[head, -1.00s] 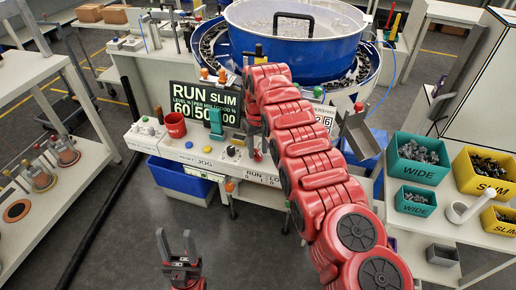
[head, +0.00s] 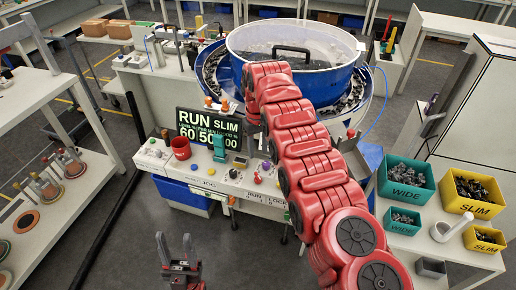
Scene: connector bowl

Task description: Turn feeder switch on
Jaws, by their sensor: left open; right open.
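The blue bowl feeder (head: 290,83) with a clear lid stands at the back. In front of it is a pale control panel (head: 222,184) with small coloured buttons, a black knob (head: 233,173) and a label that reads RUN. I cannot tell which control is the feeder switch. A dark display (head: 209,130) reads RUN SLIM. My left gripper (head: 174,245) is open and empty at the bottom, in front of the panel and apart from it. My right arm (head: 315,165) crosses the middle and covers the panel's right part. Its gripper fingers are hidden behind it.
Green bins (head: 405,178) and yellow bins (head: 472,195) of parts sit on a bench at right. A white shelf (head: 75,200) stands at left.

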